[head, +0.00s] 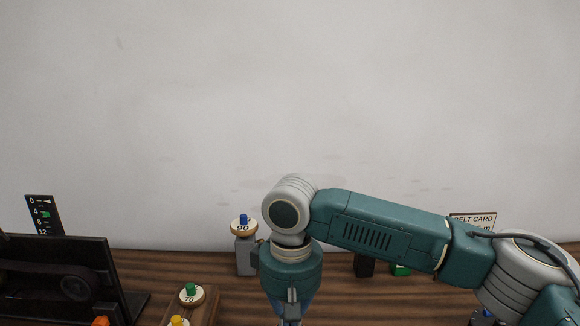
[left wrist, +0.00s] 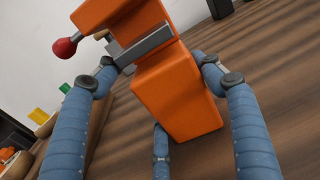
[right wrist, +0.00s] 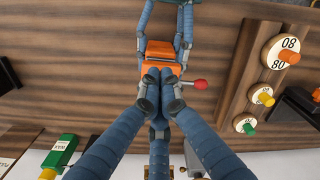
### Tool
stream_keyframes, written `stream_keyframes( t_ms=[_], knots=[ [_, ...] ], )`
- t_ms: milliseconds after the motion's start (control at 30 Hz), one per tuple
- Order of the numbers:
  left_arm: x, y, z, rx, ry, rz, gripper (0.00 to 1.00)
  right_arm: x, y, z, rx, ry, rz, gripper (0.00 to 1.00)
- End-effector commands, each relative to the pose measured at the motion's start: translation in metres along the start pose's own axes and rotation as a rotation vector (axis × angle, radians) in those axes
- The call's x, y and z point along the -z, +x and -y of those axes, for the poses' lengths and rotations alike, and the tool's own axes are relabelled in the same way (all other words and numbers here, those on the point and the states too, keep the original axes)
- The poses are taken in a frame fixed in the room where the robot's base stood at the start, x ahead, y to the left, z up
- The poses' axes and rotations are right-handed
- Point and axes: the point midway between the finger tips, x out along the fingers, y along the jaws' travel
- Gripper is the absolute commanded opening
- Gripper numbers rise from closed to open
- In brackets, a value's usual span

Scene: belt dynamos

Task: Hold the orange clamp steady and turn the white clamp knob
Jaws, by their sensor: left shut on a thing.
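The orange clamp (left wrist: 175,95) is a blocky orange body with a grey metal bar and a red ball knob (left wrist: 65,47). My left gripper (left wrist: 165,85) is shut on it, its blue fingers around the body. In the right wrist view the orange clamp (right wrist: 160,52) lies under my right gripper (right wrist: 160,78), whose fingertips are close together over it. Whether they touch it or hold something is hidden. My left gripper's fingers show beyond the clamp. I see no white clamp knob; my right fingers cover part of the clamp. In the head view only my right arm shows, its fingers mostly out of frame.
A dark belt machine (head: 60,275) stands at the left. Round pieces with blue (head: 243,227), green (head: 191,294) and yellow pegs are near it. A belt card (head: 473,221) stands at the back right. In the right wrist view a green block (right wrist: 60,152) is lower left.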

Motion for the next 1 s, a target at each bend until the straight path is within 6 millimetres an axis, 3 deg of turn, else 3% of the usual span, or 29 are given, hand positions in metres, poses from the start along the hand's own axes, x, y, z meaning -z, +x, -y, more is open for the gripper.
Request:
stream_keyframes(
  t_ms=[33,1000],
  knots=[
    [0.003,-0.003,0.004,0.009,0.005,-0.002,0.15,-0.002,0.012,-0.005,-0.006,0.008,0.011,0.00],
    [0.002,-0.002,0.000,-0.002,-0.006,-0.001,0.15,-0.003,0.012,-0.033,-0.014,0.017,0.021,0.00]
  ],
)
